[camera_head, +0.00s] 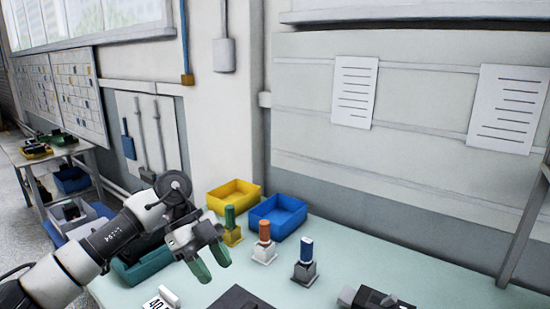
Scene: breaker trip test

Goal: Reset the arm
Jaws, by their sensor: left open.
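My left arm (90,250) comes in from the lower left. Its gripper (211,268) has two green-tipped fingers set apart, and it is open with nothing between them. It hangs over the left part of the pale table (345,240), in front of the yellow bin. A dark device (240,299) is partly cut off at the bottom edge, right of and below the gripper. Another dark device (375,299) is cut off at the bottom right. My right gripper is not in view.
Stamp-like pieces with green (230,218), orange (264,231) and blue (306,250) handles stand on the table. Behind them are a yellow bin (234,192) and a blue bin (278,214). A white number tag (161,299) lies front left. The right table surface is clear.

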